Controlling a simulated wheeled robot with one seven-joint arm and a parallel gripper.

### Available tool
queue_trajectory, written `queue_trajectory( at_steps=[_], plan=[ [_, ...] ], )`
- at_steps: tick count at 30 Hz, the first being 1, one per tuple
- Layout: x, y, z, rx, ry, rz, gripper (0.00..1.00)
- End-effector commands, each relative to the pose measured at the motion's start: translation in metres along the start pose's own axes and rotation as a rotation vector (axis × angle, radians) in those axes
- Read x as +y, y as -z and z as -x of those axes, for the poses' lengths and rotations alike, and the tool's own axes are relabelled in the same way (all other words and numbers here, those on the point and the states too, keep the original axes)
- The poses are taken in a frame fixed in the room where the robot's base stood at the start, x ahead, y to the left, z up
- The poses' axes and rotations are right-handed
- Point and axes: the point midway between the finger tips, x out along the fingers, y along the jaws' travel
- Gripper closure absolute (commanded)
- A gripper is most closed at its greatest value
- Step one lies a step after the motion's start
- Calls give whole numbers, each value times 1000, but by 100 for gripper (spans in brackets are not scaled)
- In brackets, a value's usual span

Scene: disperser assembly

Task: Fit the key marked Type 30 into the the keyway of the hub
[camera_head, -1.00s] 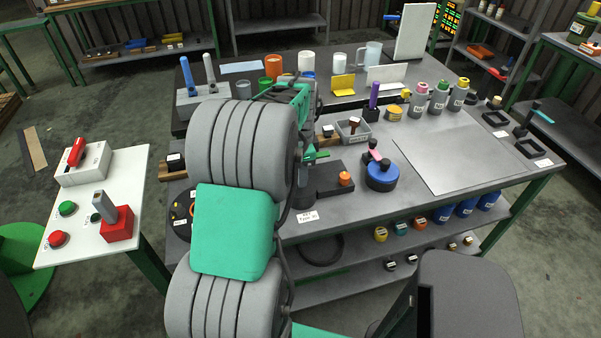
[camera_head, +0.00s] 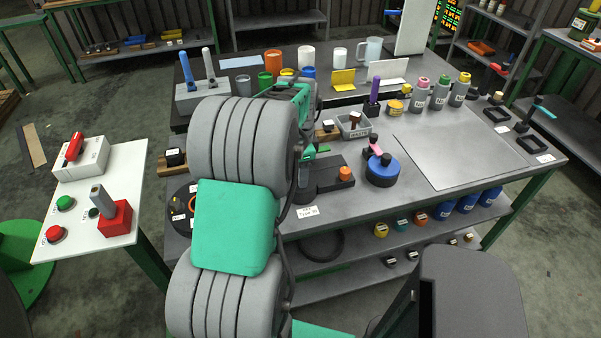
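A white label (camera_head: 308,212) on the front edge of the workbench seems to read "KEY Type 30". The key itself cannot be made out. The hub and its keyway cannot be identified with certainty; my large grey and green arm covers part of the bench behind the label. My gripper (camera_head: 318,151) is mostly hidden behind my arm, with only small green parts showing over the bench near a dark block. Its fingertips and anything between them cannot be seen clearly.
A dark block with an orange knob (camera_head: 345,174) and a blue round device (camera_head: 382,170) stand right of my arm. A dark round tray (camera_head: 181,225) lies left. A grey plate (camera_head: 465,150) covers the bench's right side. A white side table (camera_head: 100,225) holds buttons and a red switch.

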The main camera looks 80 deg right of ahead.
Motion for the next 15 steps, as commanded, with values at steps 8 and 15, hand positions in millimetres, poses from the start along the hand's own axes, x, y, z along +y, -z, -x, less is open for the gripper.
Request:
queue_trajectory(
  at_steps=[8,15],
  plan=[
    [1,0,-1,-1,-3,-1,50],
    [0,0,13,0,0,0,50]
  ],
)
